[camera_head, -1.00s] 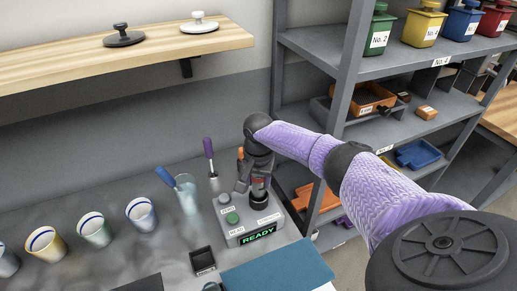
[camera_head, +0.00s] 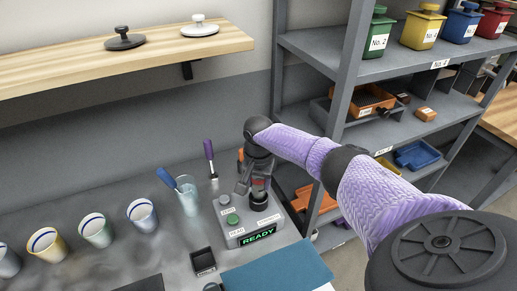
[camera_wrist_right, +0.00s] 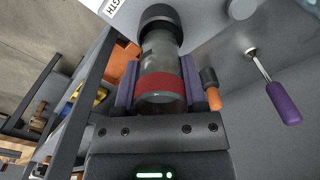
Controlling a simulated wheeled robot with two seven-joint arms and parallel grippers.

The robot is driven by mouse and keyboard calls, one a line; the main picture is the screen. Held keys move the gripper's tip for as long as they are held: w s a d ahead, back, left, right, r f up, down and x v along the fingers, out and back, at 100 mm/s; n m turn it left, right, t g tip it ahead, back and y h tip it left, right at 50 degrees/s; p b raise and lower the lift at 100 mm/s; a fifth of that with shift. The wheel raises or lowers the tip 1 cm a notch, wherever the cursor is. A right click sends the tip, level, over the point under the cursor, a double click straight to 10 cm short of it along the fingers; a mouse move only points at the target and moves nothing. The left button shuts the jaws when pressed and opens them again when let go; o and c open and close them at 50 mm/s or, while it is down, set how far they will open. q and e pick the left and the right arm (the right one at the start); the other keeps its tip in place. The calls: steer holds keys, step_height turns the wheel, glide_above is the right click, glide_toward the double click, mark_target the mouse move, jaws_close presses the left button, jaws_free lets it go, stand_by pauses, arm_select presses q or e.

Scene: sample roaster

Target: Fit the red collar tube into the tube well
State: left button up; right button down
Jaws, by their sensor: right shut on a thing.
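The red collar tube is a clear tube with a red band (camera_wrist_right: 160,90). In the wrist view my right gripper (camera_wrist_right: 160,98) is shut on it around the band. The tube's far end meets the black ring of the tube well (camera_wrist_right: 160,18); how deep it sits is hidden. In the head view my right gripper (camera_head: 257,183) is over the grey meter box (camera_head: 233,239), whose screen reads READY, with the black well ring (camera_head: 262,202) just below the tube. My left gripper is out of view.
A glass with a blue-handled tool (camera_head: 187,198) and a purple-handled tool (camera_head: 210,155) stand left of the arm. Several cups (camera_head: 95,231) line the bench further left. A small black tray (camera_head: 203,261) and a blue mat (camera_head: 275,272) lie in front. A shelf rack (camera_head: 345,95) stands behind the arm.

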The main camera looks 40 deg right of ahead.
mark_target(258, 191)
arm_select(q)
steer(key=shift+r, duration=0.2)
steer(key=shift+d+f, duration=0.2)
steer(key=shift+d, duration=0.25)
arm_select(e)
steer(key=shift+f, duration=0.3)
arm_select(q)
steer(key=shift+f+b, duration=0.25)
steer(key=shift+b, duration=0.1)
arm_select(e)
steer(key=shift+f, duration=0.4)
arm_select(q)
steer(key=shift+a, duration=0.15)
arm_select(e)
steer(key=shift+f, duration=0.1)
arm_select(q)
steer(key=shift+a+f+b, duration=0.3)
arm_select(e)
steer(key=shift+f, duration=0.4)
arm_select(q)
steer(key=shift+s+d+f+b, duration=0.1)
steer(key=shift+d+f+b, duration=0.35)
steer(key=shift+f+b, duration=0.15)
arm_select(e)
steer(key=shift+f, duration=0.85)
